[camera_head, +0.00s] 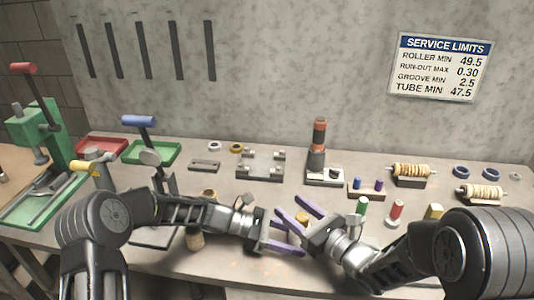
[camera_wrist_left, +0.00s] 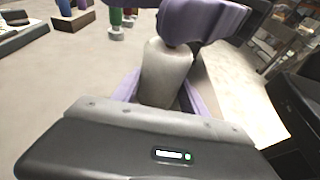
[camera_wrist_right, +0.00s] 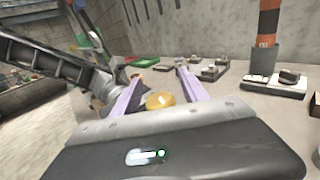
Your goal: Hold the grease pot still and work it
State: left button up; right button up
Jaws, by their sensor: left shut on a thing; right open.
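The grease pot is a pale grey rounded body in the left wrist view (camera_wrist_left: 166,72). Its yellow top shows in the head view (camera_head: 302,217) and in the right wrist view (camera_wrist_right: 160,100). My left gripper (camera_head: 296,236) is shut on the pot's body, one finger on each side. My right gripper (camera_head: 290,204) is open, and its purple fingers lie on either side of the yellow top, apart from each other. In the left wrist view the right gripper's fingers cross above the pot and hide its upper part.
A green pin (camera_head: 361,206) and a red pin (camera_head: 396,211) stand to the right, near my right arm. A dark post with orange bands (camera_head: 318,150) stands behind the grippers. A metal fixture (camera_head: 261,165) lies at back left.

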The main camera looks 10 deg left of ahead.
jog(key=v, duration=1.2)
jog(key=w+a+r+n, duration=0.1)
jog(key=w+a+r, duration=0.3)
jog(key=w+a, duration=0.4)
jog(key=w+a+r+n+y, duration=0.1)
jog(key=w+a+r, duration=0.3)
jog(key=w+a, duration=0.5)
jog(key=shift+w+r+t, duration=0.3)
jog(key=shift+w+r, duration=0.05)
jog(key=shift+w, duration=0.55)
